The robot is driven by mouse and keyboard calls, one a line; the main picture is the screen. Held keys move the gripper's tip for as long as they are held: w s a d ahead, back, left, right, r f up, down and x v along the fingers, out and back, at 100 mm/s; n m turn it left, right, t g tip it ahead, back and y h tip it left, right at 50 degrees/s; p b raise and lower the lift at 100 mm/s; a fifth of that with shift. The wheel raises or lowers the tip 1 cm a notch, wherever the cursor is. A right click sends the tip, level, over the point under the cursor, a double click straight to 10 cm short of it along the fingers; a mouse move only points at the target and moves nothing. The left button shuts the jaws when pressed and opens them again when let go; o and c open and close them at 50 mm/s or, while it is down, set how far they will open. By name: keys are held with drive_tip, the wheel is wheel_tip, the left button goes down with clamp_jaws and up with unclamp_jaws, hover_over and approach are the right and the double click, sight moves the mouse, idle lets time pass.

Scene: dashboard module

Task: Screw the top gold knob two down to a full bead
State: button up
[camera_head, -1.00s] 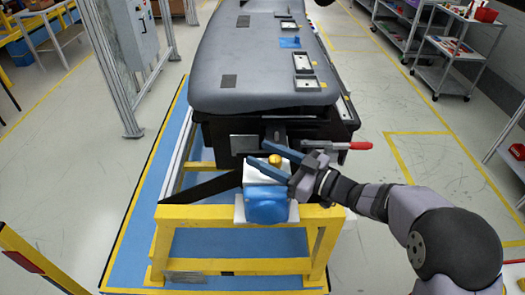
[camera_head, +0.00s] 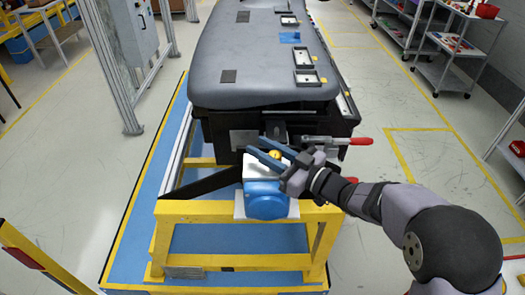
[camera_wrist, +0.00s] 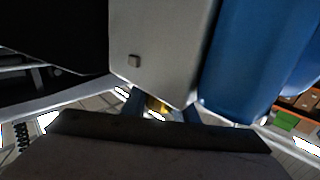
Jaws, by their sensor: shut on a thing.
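The gold knob (camera_head: 275,155) sits on top of the white and blue block at the near end of the dashboard stand. My gripper (camera_head: 256,146) reaches in from the right. In the wrist view a small gold patch of the knob (camera_wrist: 157,104) shows between the fingers, mostly covered by my gripper body. The threads and any bead under the knob are hidden.
The white block with its blue cylinder (camera_head: 266,200) stands on a yellow frame (camera_head: 235,212). A red-handled clamp (camera_head: 350,141) lies just behind my gripper. The grey dashboard (camera_head: 265,65) fills the space beyond. Open floor lies to the right.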

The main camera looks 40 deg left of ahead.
drive_tip(key=m+t+b, duration=0.2)
drive_tip(key=t, duration=0.1)
drive_tip(key=shift+w+f, duration=0.1)
drive_tip(key=shift+w, duration=0.2)
drive_tip(key=shift+w+m+t+b, duration=0.25)
drive_tip(key=shift+m+t+b, duration=0.5)
drive_tip(key=shift+t, duration=0.45)
drive_tip(key=o, duration=1.1)
drive_tip(key=shift+c, duration=0.2)
drive_tip(key=shift+d, duration=0.1)
drive_tip(key=shift+b+v, duration=0.95)
drive_tip(key=shift+v, duration=2.7)
drive_tip(key=shift+r, duration=0.3)
